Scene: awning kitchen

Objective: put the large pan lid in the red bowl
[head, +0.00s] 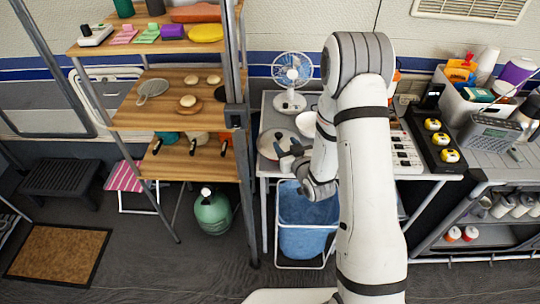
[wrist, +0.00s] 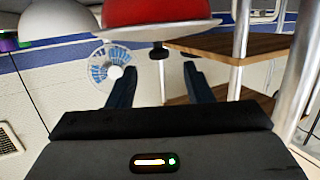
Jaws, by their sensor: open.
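The large pan lid (head: 267,143) is a pale disc on the small table in the head view, partly hidden by my gripper (head: 292,152). In the wrist view, which looks upside down, the lid (wrist: 185,31) shows as a pale rim with a dark knob. The red bowl (wrist: 155,11) shows against the other side of the lid, so the lid appears to rest over it with its knob up. My gripper (wrist: 158,68) is open and empty. Its fingers are apart, with the knob in line with the gap between them and not visibly touched.
A white bowl (head: 306,124) and a fan (head: 292,78) stand close behind the lid. A wooden shelf unit (head: 178,98) with a metal post stands to the left. A blue bin (head: 306,220) is below the table edge.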

